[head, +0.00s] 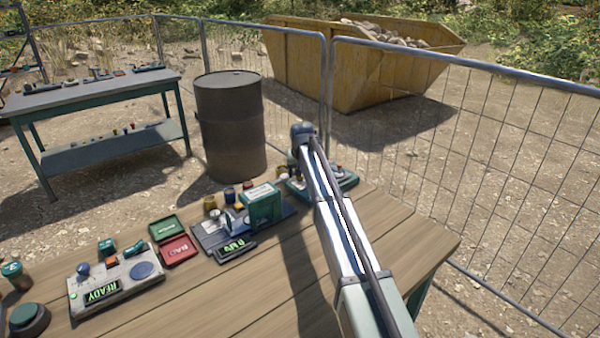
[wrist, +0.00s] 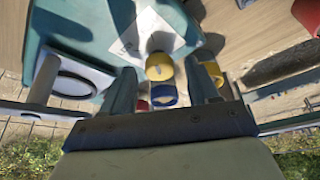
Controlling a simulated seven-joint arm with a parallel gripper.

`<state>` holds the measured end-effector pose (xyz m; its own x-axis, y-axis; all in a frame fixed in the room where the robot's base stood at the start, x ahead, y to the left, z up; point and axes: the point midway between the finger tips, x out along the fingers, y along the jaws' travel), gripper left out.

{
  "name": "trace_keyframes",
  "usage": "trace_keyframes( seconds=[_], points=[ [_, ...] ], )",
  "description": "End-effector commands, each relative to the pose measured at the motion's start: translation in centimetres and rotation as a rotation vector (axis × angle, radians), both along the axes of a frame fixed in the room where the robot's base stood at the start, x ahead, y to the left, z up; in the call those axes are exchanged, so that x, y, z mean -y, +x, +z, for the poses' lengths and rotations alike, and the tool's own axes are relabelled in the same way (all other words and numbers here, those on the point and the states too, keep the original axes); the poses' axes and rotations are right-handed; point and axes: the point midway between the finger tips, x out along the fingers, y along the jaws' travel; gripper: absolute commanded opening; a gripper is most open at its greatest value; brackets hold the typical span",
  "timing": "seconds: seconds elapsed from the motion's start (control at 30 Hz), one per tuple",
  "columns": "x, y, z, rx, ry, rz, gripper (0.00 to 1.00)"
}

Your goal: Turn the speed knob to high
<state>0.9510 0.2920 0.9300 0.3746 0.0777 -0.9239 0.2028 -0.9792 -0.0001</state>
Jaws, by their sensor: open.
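I cannot tell for certain which part is the speed knob. In the wrist view my gripper (wrist: 163,88) is open, with its two fingers apart. A yellow round piece (wrist: 159,67) and a blue ring-like piece (wrist: 164,95) show between the fingers; I cannot tell whether either is touched. A teal device (wrist: 75,35) with a white diamond-shaped plate (wrist: 155,32) lies beyond them. In the head view a teal device (head: 347,180) with small controls sits at the table's far edge, partly hidden by my arm. My gripper is hidden there behind my arm.
On the wooden table (head: 250,290) stand a grey panel (head: 150,290) reading READY, a red tray (head: 178,250), a green tray (head: 166,228) and a dark-based unit with a teal box (head: 263,207). A barrel (head: 230,130) and wire fence (head: 480,140) stand behind. The table's right front is clear.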

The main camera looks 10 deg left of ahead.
Motion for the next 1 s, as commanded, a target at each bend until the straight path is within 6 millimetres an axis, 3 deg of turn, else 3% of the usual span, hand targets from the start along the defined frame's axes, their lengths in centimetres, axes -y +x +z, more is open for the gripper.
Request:
trace_keyframes(
  seconds=[0.23, 0.7, 1.0],
  points=[
    [0.1, -0.6, 1.4, 0.001, 0.000, 0.000, 0.60],
    [0.8, -3.8, 9.4, 0.001, 0.000, 0.000, 0.60],
    [1.0, -5.0, 12.4, 0.001, 0.000, 0.000, 0.60]
  ],
)
